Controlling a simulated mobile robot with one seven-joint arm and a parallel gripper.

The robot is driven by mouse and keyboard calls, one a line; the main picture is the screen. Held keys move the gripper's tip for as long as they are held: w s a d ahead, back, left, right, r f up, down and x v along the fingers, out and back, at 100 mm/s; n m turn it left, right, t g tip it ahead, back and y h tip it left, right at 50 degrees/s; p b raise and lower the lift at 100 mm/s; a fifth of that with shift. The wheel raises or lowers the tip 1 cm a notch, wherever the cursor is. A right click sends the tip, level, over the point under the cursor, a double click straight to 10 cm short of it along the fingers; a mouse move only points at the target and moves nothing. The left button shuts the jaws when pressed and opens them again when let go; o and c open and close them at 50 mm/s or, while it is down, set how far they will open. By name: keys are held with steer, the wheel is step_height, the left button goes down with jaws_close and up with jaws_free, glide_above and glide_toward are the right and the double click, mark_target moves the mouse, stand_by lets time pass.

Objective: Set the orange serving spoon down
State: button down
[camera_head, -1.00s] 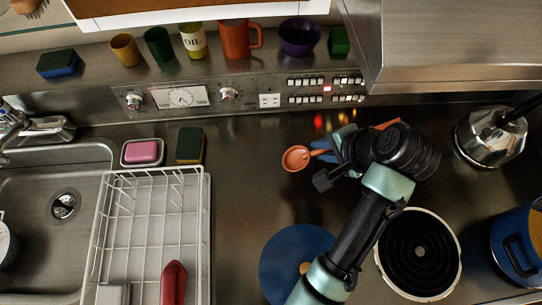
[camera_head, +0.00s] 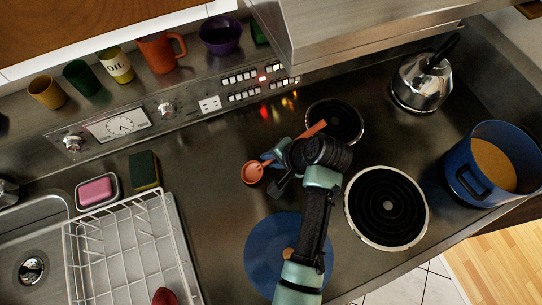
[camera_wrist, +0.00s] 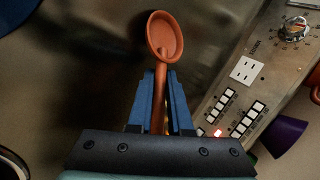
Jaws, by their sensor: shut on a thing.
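The orange serving spoon (camera_head: 252,173) is held in my gripper (camera_head: 270,160) above the steel counter, left of the rear coil. Its bowl points left in the head view, and its handle end shows beyond the gripper on the upper right. In the wrist view the spoon (camera_wrist: 164,38) lies between the blue fingers of my gripper (camera_wrist: 161,90), which are shut on its handle, with the bowl beyond the tips. The wrist hides part of the handle. I cannot tell how high the spoon is above the counter.
A blue round lid (camera_head: 268,250) lies below the gripper. The front coil (camera_head: 387,206) and rear coil (camera_head: 345,118) are to the right. A blue pot (camera_head: 478,196) and a kettle (camera_head: 421,92) stand farther right. A dish rack (camera_head: 125,240) is at left. Counter between rack and spoon is clear.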

steer(key=c, duration=0.8)
jaws_free()
steer(key=shift+f, duration=0.1)
steer(key=shift+c, duration=0.2)
steer(key=shift+r, duration=0.2)
steer(key=v, duration=1.2)
